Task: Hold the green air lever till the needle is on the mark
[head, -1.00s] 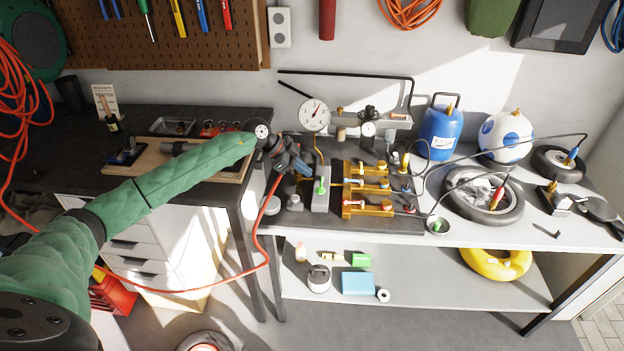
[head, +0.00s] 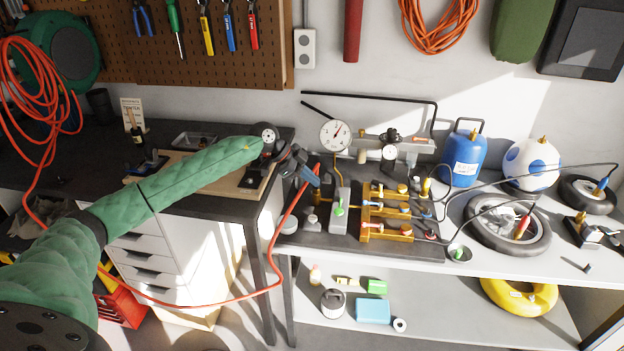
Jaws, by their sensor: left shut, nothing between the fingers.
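The small green air lever (head: 339,208) stands on a light grey block (head: 340,222) at the left of the dark mat on the bench. The round white pressure gauge (head: 335,136) is behind it, above a brass pipe. Its dark needle points up and to the right; the mark is too small to read. My left gripper (head: 314,180) is shut and empty, above and to the left of the lever, apart from it in the picture. My right gripper is out of view.
Brass valve blocks (head: 386,212) with several coloured knobs sit right of the lever. A blue tank (head: 462,160), a white-and-blue ball (head: 531,165) and a black tyre (head: 508,224) stand farther right. A red hose (head: 281,255) hangs near my left gripper.

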